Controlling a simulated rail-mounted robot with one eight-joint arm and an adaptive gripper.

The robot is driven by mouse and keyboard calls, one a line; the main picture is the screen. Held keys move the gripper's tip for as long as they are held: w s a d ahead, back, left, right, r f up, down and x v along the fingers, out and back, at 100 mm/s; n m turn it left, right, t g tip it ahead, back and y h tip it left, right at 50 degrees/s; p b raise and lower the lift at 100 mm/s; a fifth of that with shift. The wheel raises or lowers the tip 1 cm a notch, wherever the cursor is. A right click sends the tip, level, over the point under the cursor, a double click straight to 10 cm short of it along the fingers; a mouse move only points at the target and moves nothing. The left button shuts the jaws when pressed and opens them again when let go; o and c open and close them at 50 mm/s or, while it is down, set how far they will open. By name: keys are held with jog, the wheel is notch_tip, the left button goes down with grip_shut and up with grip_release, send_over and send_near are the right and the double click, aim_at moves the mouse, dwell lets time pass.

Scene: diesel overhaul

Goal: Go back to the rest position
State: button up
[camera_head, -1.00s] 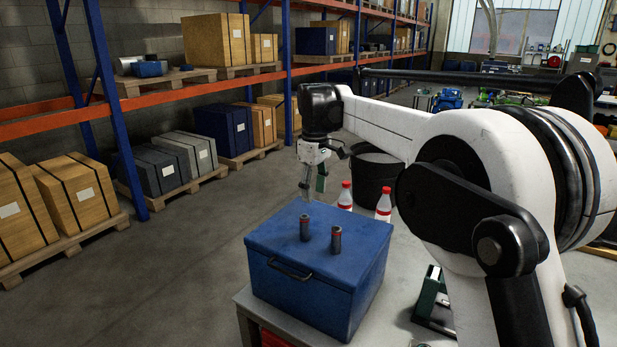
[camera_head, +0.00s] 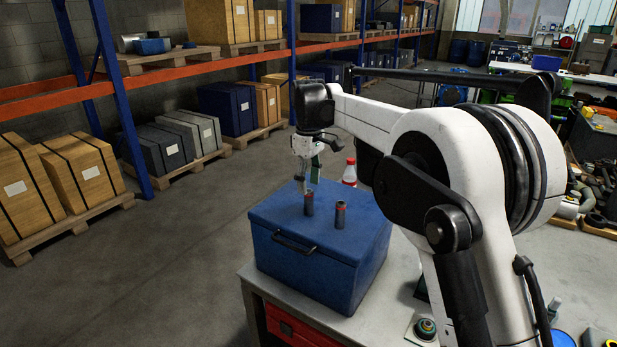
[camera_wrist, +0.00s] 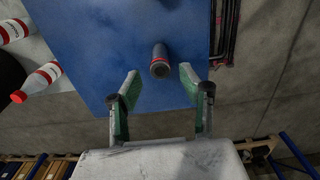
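The blue box (camera_head: 320,290) stands shut on a grey workbench. Two small dark cylinders with reddish tops, a left one (camera_head: 308,203) and a right one (camera_head: 340,214), stand upright on its lid. My gripper (camera_head: 308,185) hangs at the box's far edge, behind the left cylinder. In the wrist view my gripper (camera_wrist: 161,74) is open, its two green-padded fingers apart. One cylinder (camera_wrist: 160,63) shows just beyond the fingertips, with nothing gripped.
A red-capped bottle (camera_head: 349,172) stands behind the box; two bottles show in the wrist view (camera_wrist: 38,82). A green-and-black part (camera_head: 426,328) lies on the bench (camera_head: 246,272) at right. Shelving with crates (camera_head: 172,145) lines the left. The floor (camera_head: 190,270) between is clear.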

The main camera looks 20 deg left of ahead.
aim_at(309, 191)
jog(key=shift+f+b, duration=0.95)
jog(key=shift+f, duration=0.85)
grip_shut()
jog(key=shift+r, duration=0.1)
jog(key=shift+r, duration=0.1)
jog(key=shift+r+p, duration=1.3)
jog(key=shift+r, duration=1.25)
